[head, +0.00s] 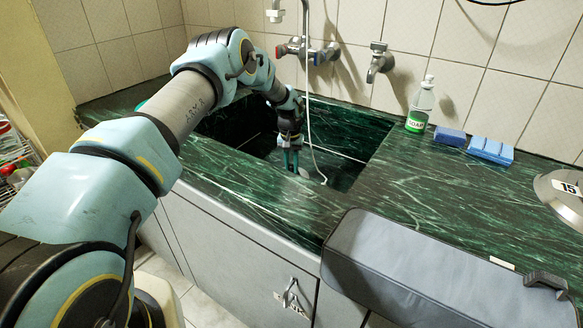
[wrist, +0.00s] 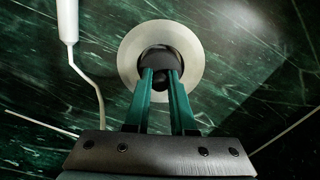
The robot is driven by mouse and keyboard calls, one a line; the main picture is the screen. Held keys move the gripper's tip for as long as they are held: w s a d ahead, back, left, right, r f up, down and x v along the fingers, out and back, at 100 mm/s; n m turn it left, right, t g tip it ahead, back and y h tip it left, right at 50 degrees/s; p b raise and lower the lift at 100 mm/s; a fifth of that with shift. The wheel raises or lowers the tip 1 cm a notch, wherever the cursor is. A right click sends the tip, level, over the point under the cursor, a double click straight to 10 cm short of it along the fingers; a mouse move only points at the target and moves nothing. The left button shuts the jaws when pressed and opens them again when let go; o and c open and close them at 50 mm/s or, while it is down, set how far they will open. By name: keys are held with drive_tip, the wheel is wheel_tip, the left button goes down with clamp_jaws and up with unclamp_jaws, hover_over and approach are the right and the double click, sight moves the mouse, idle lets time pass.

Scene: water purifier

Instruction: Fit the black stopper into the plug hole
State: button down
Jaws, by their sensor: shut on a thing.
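My gripper (wrist: 161,82) reaches down into the green marble sink, and in the head view (head: 292,168) it is low in the basin. Its two green fingers are shut on the black stopper (wrist: 160,57). In the wrist view the stopper lies over the middle of the pale round metal plug hole rim (wrist: 190,50). The rim shows around the stopper on the top and sides; the fingers hide its lower part. I cannot tell whether the stopper is seated in the hole or held just above it.
A white hose (head: 308,110) hangs into the sink and also shows in the wrist view (wrist: 69,25). A soap bottle (head: 420,105), blue sponges (head: 490,150) and a metal lid (head: 562,195) sit on the counter to the right. A grey padded case (head: 430,275) is at the front edge.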

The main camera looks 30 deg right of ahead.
sight(290, 166)
drive_tip(key=shift+f, duration=0.4)
drive_tip(key=shift+f, duration=0.2)
drive_tip(key=c, duration=0.8)
unclamp_jaws()
drive_tip(key=shift+o, duration=0.2)
drive_tip(key=shift+r, duration=0.1)
wheel_tip(290, 166, up, 12)
drive_tip(key=b, duration=0.2)
drive_tip(key=shift+a, duration=0.15)
drive_tip(key=shift+w+r, duration=0.1)
drive_tip(key=shift+r, duration=0.05)
